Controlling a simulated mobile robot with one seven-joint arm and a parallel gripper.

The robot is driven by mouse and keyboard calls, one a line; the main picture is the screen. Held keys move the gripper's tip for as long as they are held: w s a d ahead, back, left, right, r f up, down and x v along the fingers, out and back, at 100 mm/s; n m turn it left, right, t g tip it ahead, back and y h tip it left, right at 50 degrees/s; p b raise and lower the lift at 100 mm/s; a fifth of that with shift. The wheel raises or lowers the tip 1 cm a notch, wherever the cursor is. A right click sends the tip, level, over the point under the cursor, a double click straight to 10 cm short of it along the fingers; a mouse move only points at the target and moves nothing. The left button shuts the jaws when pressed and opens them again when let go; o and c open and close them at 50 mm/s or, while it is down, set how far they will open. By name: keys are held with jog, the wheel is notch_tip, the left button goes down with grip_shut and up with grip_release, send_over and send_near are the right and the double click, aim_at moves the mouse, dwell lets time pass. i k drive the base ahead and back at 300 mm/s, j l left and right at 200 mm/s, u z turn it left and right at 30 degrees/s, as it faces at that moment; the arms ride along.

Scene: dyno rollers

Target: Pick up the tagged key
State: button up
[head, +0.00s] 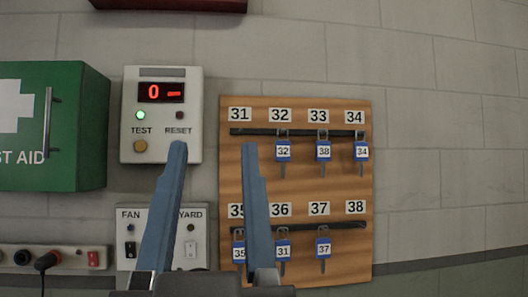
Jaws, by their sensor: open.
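A wooden key board (302,185) hangs on the wall right of centre, with two dark rails under number labels 31 to 38. Blue-tagged keys hang there. The upper rail holds key 32 (283,151) under label 32, key 38 (323,151) under label 33, and key 34 (361,152) under label 34. The lower rail holds key 35 (239,252) under label 35, key 31 (283,249) under label 36, and key 37 (323,248) under label 37. No key shows under 31 or 38. My gripper (213,145) is open and empty; its right finger overlaps the board's left part and partly covers label 35.
Left of the board are a control box (161,115) with a red display and a FAN/YARD switch panel (133,232), partly behind my left finger. A green first-aid cabinet (75,130) juts out far left. A socket strip (70,257) sits below. The wall right is bare.

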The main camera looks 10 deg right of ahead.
aim_at(322, 147)
jog(key=i+l, duration=0.15)
jog(key=i, duration=0.3)
jog(key=i+l, duration=0.1)
jog(key=i, duration=0.3)
jog(key=i+l, duration=0.15)
jog(key=i, duration=0.3)
jog(key=z, duration=0.05)
